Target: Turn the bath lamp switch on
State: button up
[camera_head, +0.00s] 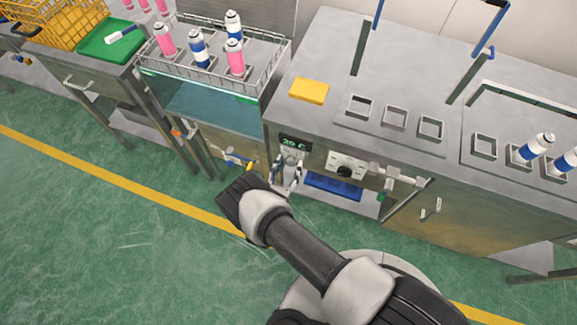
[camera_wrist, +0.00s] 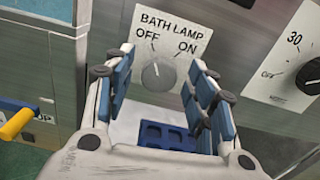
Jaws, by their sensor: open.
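The bath lamp switch (camera_wrist: 158,75) is a round grey knob on a metal plate marked BATH LAMP, with OFF at upper left and ON at upper right. Its mark appears to point up and left towards OFF. My gripper (camera_wrist: 163,60) is open, with one blue-padded finger on each side of the knob in the wrist view. Nothing is between the fingers but the view of the knob; I cannot tell whether they touch the panel. In the head view my gripper (camera_head: 288,172) is at the machine front, just below the green "20 C" display (camera_head: 294,142).
A second dial (camera_head: 345,171) sits right of the switch, with a valve handle (camera_head: 400,176) beyond it. A blue tray (camera_head: 333,186) lies below. A yellow handle (camera_wrist: 16,124) is at left in the wrist view. A wire rack (camera_head: 272,76) holds several cans.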

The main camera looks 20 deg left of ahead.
jog(key=shift+w, duration=0.15)
jog(key=c, duration=1.1)
jog(key=shift+o, duration=0.2)
jog(key=shift+m, duration=0.3)
jog(key=m+b, duration=0.1)
jog(key=m, duration=0.4)
jog(key=m+b, duration=0.1)
jog(key=m, duration=0.5)
jog(key=shift+d, duration=0.1)
jog(key=shift+m, duration=0.3)
